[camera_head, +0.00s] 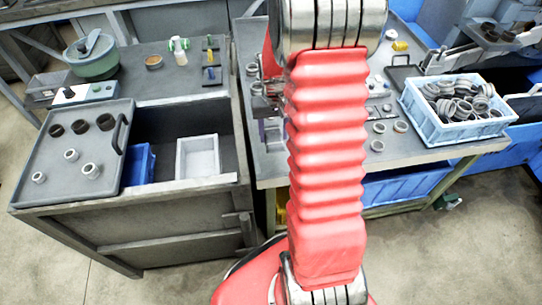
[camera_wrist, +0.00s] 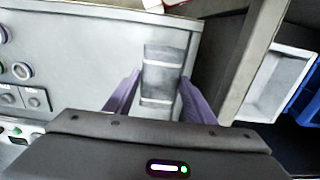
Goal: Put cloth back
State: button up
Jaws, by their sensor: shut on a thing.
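A grey folded cloth (camera_wrist: 163,72) with pale stripes shows in the wrist view, between the two purple fingers of my gripper (camera_wrist: 160,78). My gripper is shut on the cloth, over the left part of the grey workbench top. I cannot tell whether the cloth touches the bench.
Several metal rings lie on the workbench (camera_head: 400,155), with a blue crate (camera_head: 440,128) of rings at its right. At left, a grey tray (camera_head: 55,155) with rings lies beside an open drawer holding a white bin (camera_head: 198,158) and blue bin (camera_head: 138,165).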

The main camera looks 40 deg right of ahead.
jog(key=shift+f, duration=0.15)
send_over(273, 158)
jog(key=shift+f, duration=3)
jog(key=shift+f, duration=0.1)
jog(key=shift+f, duration=1.75)
jog(key=shift+f, duration=0.1)
jog(key=o, duration=0.7)
jog(key=shift+o, duration=0.2)
notch_tip(273, 158, up, 11)
jog(key=shift+r, duration=0.6)
